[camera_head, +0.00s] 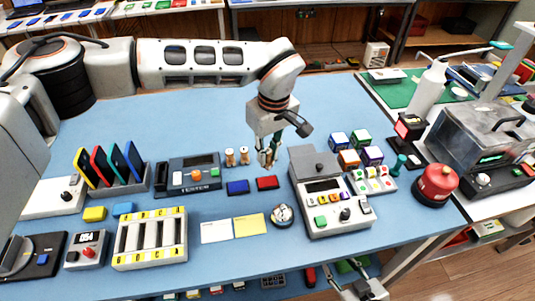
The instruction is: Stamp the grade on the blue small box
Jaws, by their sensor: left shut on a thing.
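My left gripper (268,158) points down over the middle of the table, just behind the red pad (267,183). It is shut on a small tan thing that looks like a wooden-handled stamp, mostly hidden by the fingers. Two similar wooden stamps (236,156) stand just left of it. A blue pad (238,187) lies left of the red one. A blue small box (338,141) stands in a cluster of small coloured boxes right of the gripper, behind the button tray. Part of my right gripper (366,291) shows at the bottom edge, below the table front; its jaws are unclear.
A grey device with coloured buttons (335,215) stands between the pads and a red round canister (436,184). White and yellow cards (233,229) and a silver bell-like thing (281,215) lie in front.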

